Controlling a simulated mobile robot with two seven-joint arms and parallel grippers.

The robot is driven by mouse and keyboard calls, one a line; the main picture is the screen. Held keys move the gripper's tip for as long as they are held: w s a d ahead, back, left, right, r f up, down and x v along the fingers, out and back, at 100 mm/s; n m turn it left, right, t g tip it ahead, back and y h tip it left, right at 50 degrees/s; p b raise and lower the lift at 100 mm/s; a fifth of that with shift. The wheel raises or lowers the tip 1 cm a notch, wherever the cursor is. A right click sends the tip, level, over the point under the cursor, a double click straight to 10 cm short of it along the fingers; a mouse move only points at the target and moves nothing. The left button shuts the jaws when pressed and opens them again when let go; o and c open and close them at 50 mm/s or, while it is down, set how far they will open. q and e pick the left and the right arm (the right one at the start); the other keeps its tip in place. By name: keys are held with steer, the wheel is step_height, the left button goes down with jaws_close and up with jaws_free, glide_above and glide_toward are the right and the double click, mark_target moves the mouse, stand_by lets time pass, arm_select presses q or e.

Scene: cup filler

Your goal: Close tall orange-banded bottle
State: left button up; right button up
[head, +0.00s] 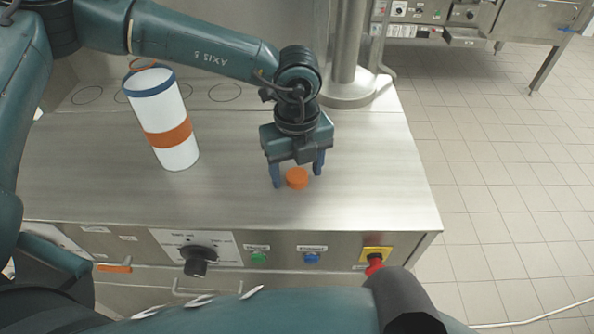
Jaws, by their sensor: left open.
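The tall white bottle (177,149) with an orange band and a blue collar stands upright on the left part of the steel worktop; its top shows an orange rim, partly under my left arm. An orange cap (297,178) is on the worktop to the right of the bottle. My left gripper (297,182) points down with its two blue fingers apart, one on each side of the cap. I cannot tell whether the fingers touch it. My right gripper is not in view.
The steel worktop (370,200) is clear right of the gripper and ends at a front edge above a control panel (285,252) with knobs and buttons. A vertical steel column (347,50) stands behind the gripper. Tiled floor (500,200) lies to the right.

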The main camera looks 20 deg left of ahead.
arm_select(q)
steer(key=shift+f, duration=0.1)
steer(key=c, duration=1.1)
